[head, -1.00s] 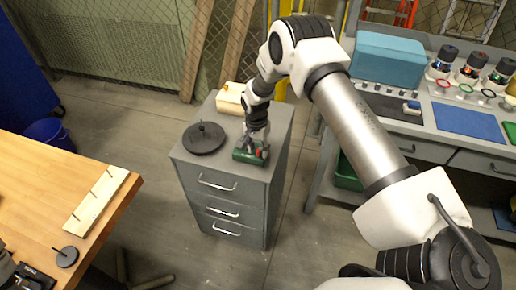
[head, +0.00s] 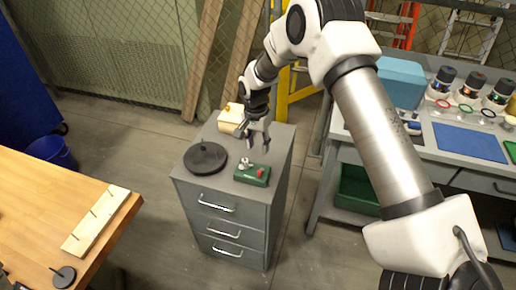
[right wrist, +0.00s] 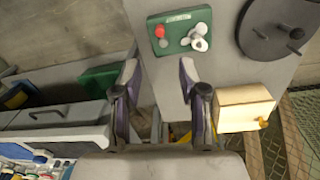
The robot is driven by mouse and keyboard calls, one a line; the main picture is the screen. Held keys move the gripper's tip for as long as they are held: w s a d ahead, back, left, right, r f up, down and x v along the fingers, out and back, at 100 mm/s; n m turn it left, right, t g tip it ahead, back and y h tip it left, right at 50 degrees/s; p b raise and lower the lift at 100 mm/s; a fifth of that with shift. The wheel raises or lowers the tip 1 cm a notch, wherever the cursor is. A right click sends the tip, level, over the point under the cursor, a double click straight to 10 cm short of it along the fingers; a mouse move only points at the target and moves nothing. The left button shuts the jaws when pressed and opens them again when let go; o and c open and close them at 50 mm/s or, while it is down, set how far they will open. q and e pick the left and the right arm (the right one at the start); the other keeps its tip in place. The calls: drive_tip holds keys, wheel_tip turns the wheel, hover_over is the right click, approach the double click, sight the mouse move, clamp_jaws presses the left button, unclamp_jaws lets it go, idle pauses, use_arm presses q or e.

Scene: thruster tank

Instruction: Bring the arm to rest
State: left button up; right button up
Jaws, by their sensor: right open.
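My right gripper (head: 258,142) is open and empty above the grey drawer cabinet (head: 230,207), behind the green box. In the right wrist view its two fingers (right wrist: 158,88) stand apart with nothing between them. The green box (head: 250,178), with a red button and a silver knob, lies on the cabinet top. It also shows in the right wrist view (right wrist: 180,32), beyond the fingertips and apart from them. My left gripper is not in view.
A dark round disc with a peg (head: 205,158) and a pale wooden block (head: 231,118) share the cabinet top. A workbench (head: 455,153) with bottles and a blue box (head: 400,82) stands at the right. A wooden table (head: 60,190) is at the left.

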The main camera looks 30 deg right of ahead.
idle(0.3)
drive_tip(key=s+a+f+n+g, duration=0.1)
drive_tip(key=s+a+f+g, duration=0.15)
drive_tip(key=s+f, duration=0.65)
drive_tip(key=s+a+f+n+g, duration=0.15)
drive_tip(key=s+a+f, duration=0.25)
drive_tip(key=s+f, duration=0.55)
drive_tip(key=s+a+r+n+t, duration=0.1)
drive_tip(key=s+n+t, duration=0.1)
drive_tip(key=s+n, duration=0.2)
drive_tip(key=s+a+n+t, duration=0.2)
drive_tip(key=s+n, duration=0.3)
drive_tip(key=s, duration=0.6)
drive_tip(key=shift+s+r, duration=0.25)
drive_tip(key=shift+r, duration=0.1)
